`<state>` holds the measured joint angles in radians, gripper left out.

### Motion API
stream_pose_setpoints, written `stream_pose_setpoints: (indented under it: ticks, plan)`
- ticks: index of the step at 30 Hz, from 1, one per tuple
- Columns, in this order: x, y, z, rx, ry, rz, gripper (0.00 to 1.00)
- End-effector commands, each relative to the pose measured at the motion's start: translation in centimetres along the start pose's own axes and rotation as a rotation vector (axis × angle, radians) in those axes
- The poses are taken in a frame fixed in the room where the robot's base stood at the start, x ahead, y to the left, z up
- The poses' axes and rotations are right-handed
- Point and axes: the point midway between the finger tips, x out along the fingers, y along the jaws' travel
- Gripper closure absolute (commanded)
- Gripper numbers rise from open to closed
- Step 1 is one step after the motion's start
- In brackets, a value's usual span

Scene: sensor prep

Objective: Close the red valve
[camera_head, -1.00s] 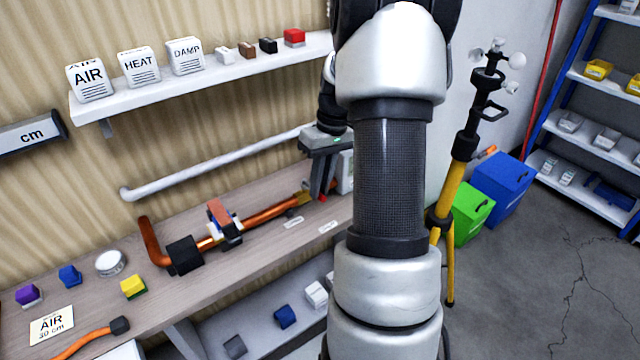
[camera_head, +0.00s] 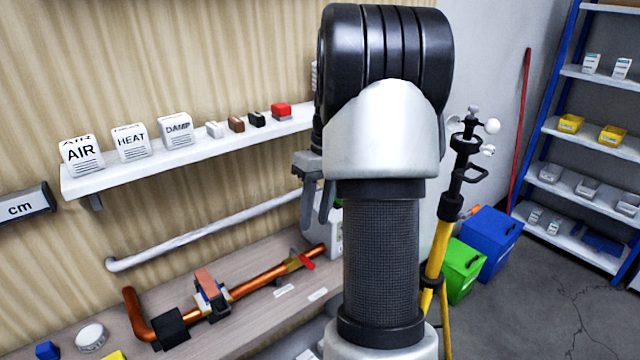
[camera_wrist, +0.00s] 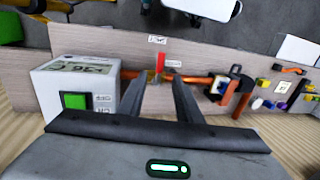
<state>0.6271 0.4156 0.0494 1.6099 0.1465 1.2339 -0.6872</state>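The red valve is a small red handle (camera_head: 307,262) on a brass body at the right end of a copper pipe (camera_head: 255,282) on the bench. In the wrist view the red handle (camera_wrist: 160,62) points across the pipe and shows between my fingertips, beyond them. My gripper (camera_head: 316,222) hangs above the valve, fingers pointing down, apart from it. In the wrist view my gripper (camera_wrist: 161,80) is open, with two spread dark fingers and nothing held. The brass body is partly hidden by a finger in the wrist view.
A white box with a green button (camera_wrist: 75,100) stands beside the valve. A clamp with an orange-red block (camera_head: 207,290) sits along the pipe. A white rail (camera_head: 200,232) and a shelf (camera_head: 190,155) run along the wall above the bench. A yellow-legged stand (camera_head: 438,250) is at right.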

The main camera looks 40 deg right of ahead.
Motion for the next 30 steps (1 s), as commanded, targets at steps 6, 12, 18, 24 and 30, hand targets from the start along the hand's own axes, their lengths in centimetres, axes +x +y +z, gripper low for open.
stream_pose_setpoints:
  ticks: [6,12,18,24,30]
  plan:
    - [-4.8,0.0,0.0,0.000,0.002,0.002,0.68]
    - [-6.9,0.0,0.0,-0.001,0.000,0.001,0.68]
    - [-7.2,0.0,0.0,-0.001,0.000,0.000,0.68]
    - [-7.2,0.0,0.0,-0.001,0.000,0.000,0.68]
    - [-7.2,0.0,0.0,-0.001,0.000,0.000,0.68]
